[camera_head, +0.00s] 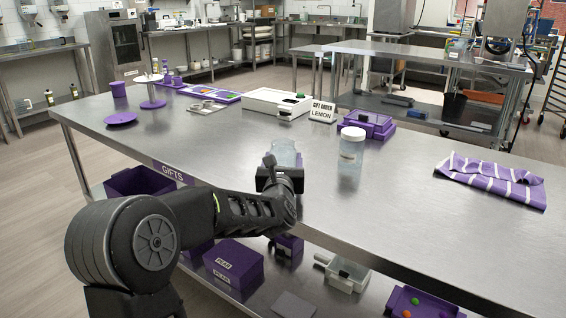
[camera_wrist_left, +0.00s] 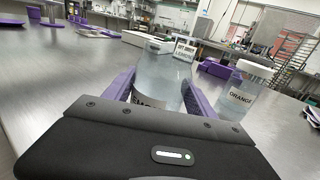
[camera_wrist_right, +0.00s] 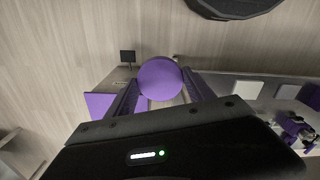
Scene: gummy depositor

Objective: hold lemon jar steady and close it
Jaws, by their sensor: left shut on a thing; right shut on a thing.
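The lemon jar (camera_head: 284,150) is a clear jar standing on the steel table, with no lid visible on its top. In the left wrist view the jar (camera_wrist_left: 158,78) shows part of a dark-lettered label, and its lower part is hidden by my gripper. My left gripper (camera_head: 281,172) is shut around the jar's sides. My right gripper (camera_wrist_right: 161,92) is outside the head view. In the right wrist view it is shut on a round purple lid (camera_wrist_right: 160,76), over a background of floor and table edge.
A white-lidded orange jar (camera_head: 351,146) stands to the right of the lemon jar. Behind are a lemon gift-order sign (camera_head: 321,111), a white device (camera_head: 277,102) and a purple tray (camera_head: 367,123). A striped purple cloth (camera_head: 492,180) lies at right. The table's front middle is clear.

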